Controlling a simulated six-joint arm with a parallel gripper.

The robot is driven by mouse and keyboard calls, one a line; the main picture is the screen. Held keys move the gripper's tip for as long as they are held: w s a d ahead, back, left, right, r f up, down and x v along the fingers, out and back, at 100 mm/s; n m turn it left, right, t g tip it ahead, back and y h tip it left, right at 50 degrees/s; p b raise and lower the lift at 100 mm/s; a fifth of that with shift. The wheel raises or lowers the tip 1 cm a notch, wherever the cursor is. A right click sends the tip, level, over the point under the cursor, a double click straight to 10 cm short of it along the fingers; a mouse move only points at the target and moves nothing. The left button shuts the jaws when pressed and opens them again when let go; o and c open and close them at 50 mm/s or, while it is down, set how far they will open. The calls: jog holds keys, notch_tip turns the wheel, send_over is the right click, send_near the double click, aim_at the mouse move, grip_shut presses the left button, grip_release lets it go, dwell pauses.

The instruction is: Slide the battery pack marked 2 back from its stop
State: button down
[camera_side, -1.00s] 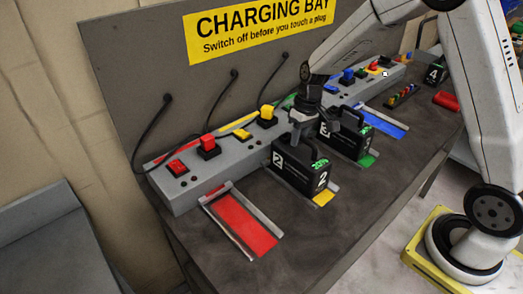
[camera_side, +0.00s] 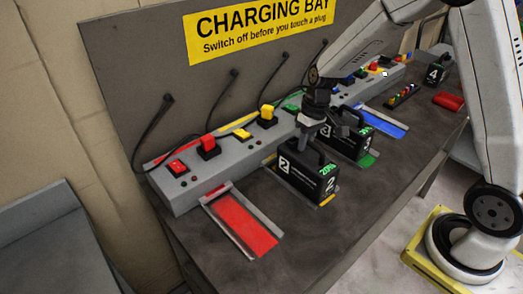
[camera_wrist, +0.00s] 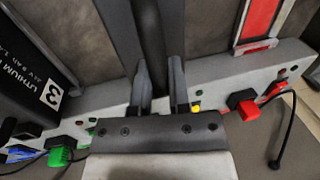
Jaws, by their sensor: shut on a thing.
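The black battery pack marked 2 (camera_side: 306,174) stands upright in its yellow-marked bay on the bench. Only a sliver of the yellow floor (camera_side: 327,201) shows at its front end. My gripper (camera_side: 318,136) is over the pack, shut on its top handle. In the wrist view, the two fingers (camera_wrist: 160,90) straddle the dark handle of the pack (camera_wrist: 150,25). The pack's stop end by the grey charging strip is mostly hidden behind the pack and gripper in the side view.
Pack 3 (camera_side: 350,137) stands close beside on the right in the green bay; it also shows in the wrist view (camera_wrist: 40,75). An empty red bay (camera_side: 245,222) is on the left. The grey strip (camera_side: 180,192) with switches and plugs runs behind. Pack 4 (camera_side: 434,74) is far right.

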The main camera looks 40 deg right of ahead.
aim_at(313, 154)
jog(key=shift+s, duration=0.85)
jog(key=c, duration=0.5)
grip_release()
jog(key=shift+r, duration=0.15)
notch_tip(313, 154, up, 8)
jog(key=d, duration=0.1)
jog(key=shift+d+f, duration=0.25)
jog(key=shift+s, duration=0.1)
jog(key=s+a+f+t+h, duration=0.1)
jog(key=s+a+f, duration=0.1)
jog(key=s, duration=0.3)
jog(key=s+a+f+t+h, duration=0.1)
jog(key=s+a+f, duration=0.1)
jog(key=s, duration=0.4)
jog(key=shift+a+f+t, duration=0.3)
jog(key=shift+a+f, duration=0.05)
jog(key=shift+f, duration=0.1)
